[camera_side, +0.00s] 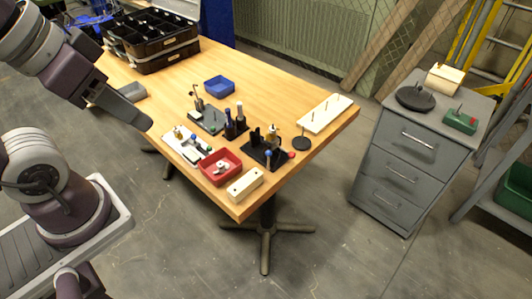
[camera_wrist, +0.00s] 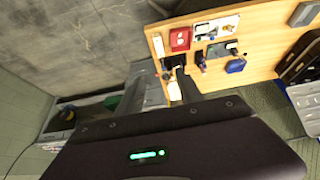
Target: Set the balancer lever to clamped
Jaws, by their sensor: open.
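My gripper (camera_side: 138,116) hangs in the air at the left side of the wooden table, apart from everything on it. In the wrist view its two fingers (camera_wrist: 158,84) are spread with nothing held between them. No label marks the balancer lever.
A red tray (camera_side: 220,181) with small parts, a cream block (camera_side: 245,186), a blue tray (camera_side: 219,85), a white board with pegs (camera_side: 324,115) and a black case (camera_side: 160,60) stand on the table (camera_side: 270,95). A grey drawer cabinet (camera_side: 402,160) stands right.

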